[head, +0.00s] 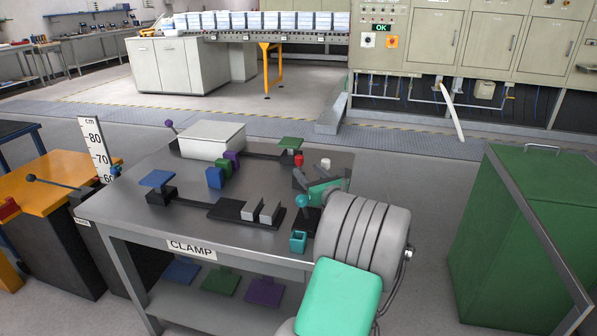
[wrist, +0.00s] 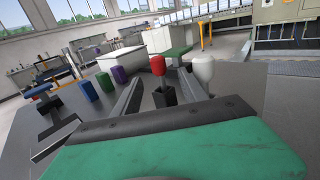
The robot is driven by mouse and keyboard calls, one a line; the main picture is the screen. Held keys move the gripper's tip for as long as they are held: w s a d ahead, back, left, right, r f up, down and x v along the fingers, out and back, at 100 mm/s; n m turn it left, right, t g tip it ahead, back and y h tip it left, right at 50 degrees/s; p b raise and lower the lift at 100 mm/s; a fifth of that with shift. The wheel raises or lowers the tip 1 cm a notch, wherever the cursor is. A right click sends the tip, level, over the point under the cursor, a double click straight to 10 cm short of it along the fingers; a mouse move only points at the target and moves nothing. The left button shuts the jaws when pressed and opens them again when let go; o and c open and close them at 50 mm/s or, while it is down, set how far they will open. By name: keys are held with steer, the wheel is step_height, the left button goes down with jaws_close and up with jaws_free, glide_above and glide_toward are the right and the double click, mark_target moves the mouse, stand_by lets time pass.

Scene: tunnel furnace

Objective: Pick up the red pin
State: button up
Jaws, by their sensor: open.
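The red pin (head: 299,160) stands upright near the right end of the clamp table. In the wrist view its rounded red top (wrist: 158,65) shows above a small black block (wrist: 164,97). My gripper (wrist: 160,78) is open, with one dark finger on each side of the pin in the picture. Nothing is held. I cannot tell how deep the pin sits between the fingertips. In the head view my gripper (head: 302,178) is close to the pin, partly hidden by my wrist.
A white pin (wrist: 203,70) stands just right of the right finger. Blue (wrist: 87,91), green (wrist: 105,82) and purple (wrist: 119,74) pieces stand to the left. A white box (head: 212,140) is at the table's back. A green cabinet (head: 515,235) stands right of the table.

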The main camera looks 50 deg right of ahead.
mark_target(301, 164)
steer(key=b+x, duration=0.1)
steer(key=x, duration=0.6)
steer(key=shift+b, duration=0.35)
steer(key=shift+s, duration=0.1)
jaws_close()
